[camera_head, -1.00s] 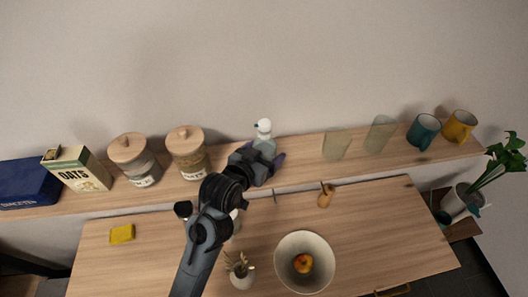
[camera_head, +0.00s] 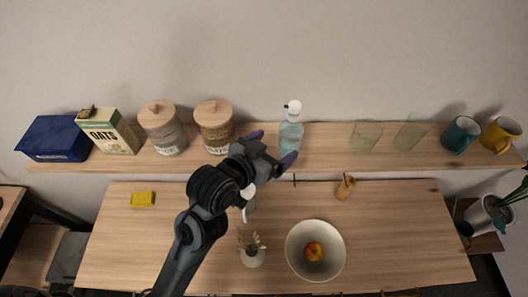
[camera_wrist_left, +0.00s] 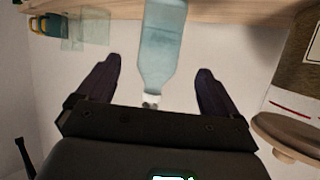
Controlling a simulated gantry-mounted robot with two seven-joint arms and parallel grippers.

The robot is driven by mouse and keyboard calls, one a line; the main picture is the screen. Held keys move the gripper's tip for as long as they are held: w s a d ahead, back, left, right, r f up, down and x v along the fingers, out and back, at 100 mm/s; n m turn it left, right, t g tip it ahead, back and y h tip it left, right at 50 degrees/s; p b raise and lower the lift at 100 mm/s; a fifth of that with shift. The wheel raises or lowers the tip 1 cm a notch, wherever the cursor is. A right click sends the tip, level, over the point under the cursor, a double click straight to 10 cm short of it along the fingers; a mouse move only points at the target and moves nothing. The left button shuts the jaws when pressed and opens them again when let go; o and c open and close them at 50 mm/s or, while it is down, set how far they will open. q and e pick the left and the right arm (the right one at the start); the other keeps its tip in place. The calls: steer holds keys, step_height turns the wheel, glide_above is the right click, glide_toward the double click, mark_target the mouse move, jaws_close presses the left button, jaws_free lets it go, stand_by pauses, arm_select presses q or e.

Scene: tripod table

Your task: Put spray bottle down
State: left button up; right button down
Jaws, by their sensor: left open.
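The spray bottle (camera_head: 291,134), pale blue and see-through with a white top, stands upright on the wall shelf (camera_head: 330,160). My left gripper (camera_head: 272,148) is open and empty just in front of it, its purple fingertips spread. In the left wrist view the bottle (camera_wrist_left: 162,45) appears upside down, with its neck between the spread fingers and gaps on both sides. My right gripper is not in view.
Left of the bottle on the shelf are two lidded jars (camera_head: 214,130), an oats box (camera_head: 107,133) and a blue box (camera_head: 56,139). Clear glasses (camera_head: 366,136) and mugs (camera_head: 460,135) stand right. Below, a table (camera_head: 390,230) holds a bowl (camera_head: 302,270) and yellow sponge (camera_head: 143,199).

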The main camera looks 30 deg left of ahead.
arm_select(q)
steer(key=s+a+f+g+y, duration=0.1)
steer(key=s+f+g, duration=0.4)
steer(key=s+f, duration=0.6)
steer(key=s+a+f+g+y+p, duration=0.1)
steer(key=s+a+f+g, duration=0.3)
steer(key=s+f, duration=0.6)
steer(key=shift+s+f+g+p, duration=0.3)
steer(key=shift+s+f+g, duration=0.1)
steer(key=shift+f, duration=0.1)
step_height(320, 180, up, 7)
steer(key=p, duration=0.7)
steer(key=shift+r, duration=0.1)
